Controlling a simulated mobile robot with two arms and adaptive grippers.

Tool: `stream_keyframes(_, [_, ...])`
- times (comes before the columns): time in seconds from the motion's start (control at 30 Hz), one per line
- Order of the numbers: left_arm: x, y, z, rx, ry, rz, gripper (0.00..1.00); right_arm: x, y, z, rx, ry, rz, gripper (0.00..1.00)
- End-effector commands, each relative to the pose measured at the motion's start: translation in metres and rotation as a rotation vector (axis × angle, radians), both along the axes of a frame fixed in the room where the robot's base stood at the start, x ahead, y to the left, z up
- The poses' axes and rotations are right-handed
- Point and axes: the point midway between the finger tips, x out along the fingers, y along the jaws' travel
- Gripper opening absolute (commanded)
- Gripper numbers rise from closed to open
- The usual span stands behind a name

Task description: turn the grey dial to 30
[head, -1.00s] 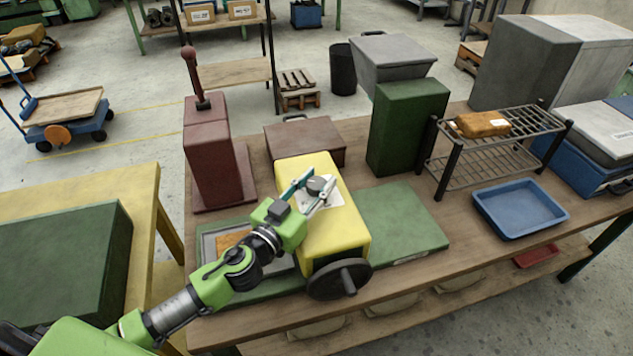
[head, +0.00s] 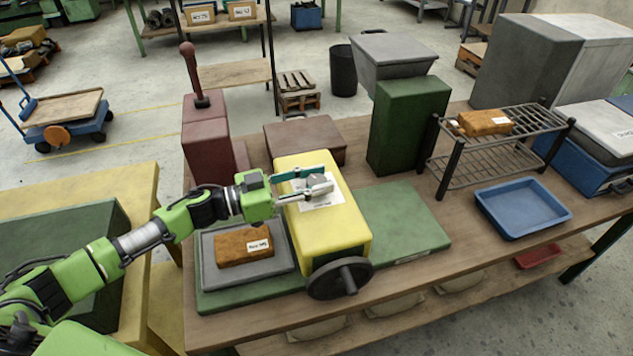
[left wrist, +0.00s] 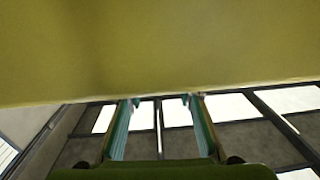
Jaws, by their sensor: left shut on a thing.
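The grey dial (head: 319,183) sits on a white label plate (head: 322,198) on top of the yellow machine (head: 333,229). My left gripper (head: 312,185) comes in from the left and is shut on the dial, one finger at its far side and one at its near side. The marks on the plate are too small to read, and the fingers partly cover it. In the left wrist view the yellow body (left wrist: 160,50) fills the top, with the two fingers (left wrist: 160,100) pointing at it; I cannot make out the dial there. My right gripper is not in view.
A grey tray with a brown packet (head: 244,246) lies left of the machine. A black handwheel (head: 328,279) is on its front. A dark red press with a lever (head: 207,135) and a green block (head: 407,125) stand behind. A blue tray (head: 520,208) lies right.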

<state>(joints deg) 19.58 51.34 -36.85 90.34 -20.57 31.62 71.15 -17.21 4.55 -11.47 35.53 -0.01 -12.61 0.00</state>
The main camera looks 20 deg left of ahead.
Motion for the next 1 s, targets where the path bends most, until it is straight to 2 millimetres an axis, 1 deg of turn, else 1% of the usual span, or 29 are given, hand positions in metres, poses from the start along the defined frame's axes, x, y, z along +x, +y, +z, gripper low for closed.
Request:
stream_keyframes(0.03, [0.004,0.003,-0.001,0.003,-0.006,-0.037,0.10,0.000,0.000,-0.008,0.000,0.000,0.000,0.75])
stream_keyframes(0.2, [0.004,0.002,-0.002,0.002,-0.006,-0.169,0.10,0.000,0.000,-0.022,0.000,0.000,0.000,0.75])
stream_keyframes(0.5, [0.002,0.000,-0.001,0.000,-0.003,-0.324,0.10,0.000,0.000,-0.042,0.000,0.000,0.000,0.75])
stream_keyframes(0.7, [0.002,0.000,-0.001,-0.001,0.000,-0.368,0.10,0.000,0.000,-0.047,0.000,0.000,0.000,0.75])
stream_keyframes(1.0, [0.001,0.000,0.000,-0.001,0.000,-0.381,0.10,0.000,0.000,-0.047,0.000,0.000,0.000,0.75])
